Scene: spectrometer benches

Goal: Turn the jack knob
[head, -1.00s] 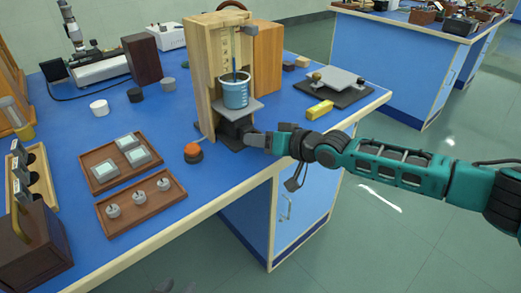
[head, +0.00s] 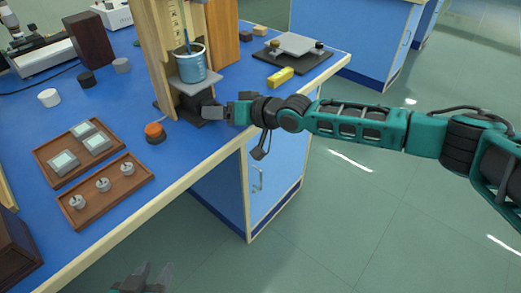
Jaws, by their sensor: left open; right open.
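The lab jack has a grey top plate (head: 194,85) and a dark body (head: 190,104). It stands in the wooden frame and bears a blue beaker (head: 191,64). A small dark jack knob (head: 211,110) sticks out on the jack's right side. My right gripper (head: 232,113) is open, with its fingers pointing left at the knob. The fingertips are very close to the knob; I cannot tell whether they touch it. My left gripper (head: 142,277) is open and empty at the bottom edge, beyond the bench's front edge.
An orange-topped button (head: 154,132) stands left of the jack. Wooden trays (head: 128,181) with glassy squares and metal weights lie further left. The floor in front is clear.

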